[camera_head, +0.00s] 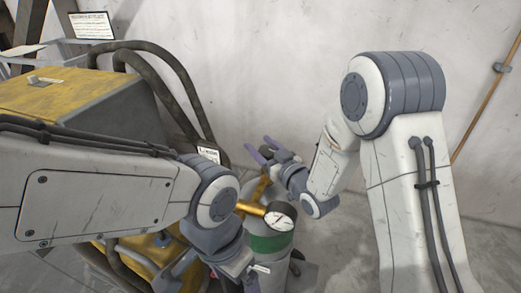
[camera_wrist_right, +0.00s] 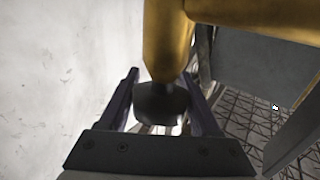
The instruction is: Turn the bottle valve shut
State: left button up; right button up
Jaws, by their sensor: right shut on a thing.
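The gas bottle (camera_head: 280,262) stands upright below the arms, grey with a green band. A brass valve body (camera_head: 262,186) rises from its top, with a round white pressure gauge (camera_head: 279,216) beside it. In the right wrist view the dark valve knob (camera_wrist_right: 160,102) sits at the end of the brass body (camera_wrist_right: 166,40). My right gripper (camera_head: 263,150) is at the knob, its purple fingers on both sides, shut on it; it also shows in the right wrist view (camera_wrist_right: 163,103). My left gripper (camera_head: 248,280) hangs low beside the bottle; its fingers are mostly hidden.
A yellow and grey machine (camera_head: 70,92) stands at the left, with thick dark hoses (camera_head: 175,75) looping behind my left arm. A white sign (camera_head: 92,25) stands at the upper left. A pale wall (camera_head: 270,50) closes the back. Bare floor (camera_head: 345,240) shows right of the bottle.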

jog(key=shift+r, duration=0.1)
jog(key=o, duration=1.4)
jog(key=shift+c, duration=0.2)
jog(key=b+v, duration=0.2)
jog(key=v, duration=0.3)
jog(key=shift+s+d, duration=0.1)
jog(key=shift+d, duration=0.05)
jog(key=shift+p+v, duration=2.6)
jog(key=shift+p, duration=3)
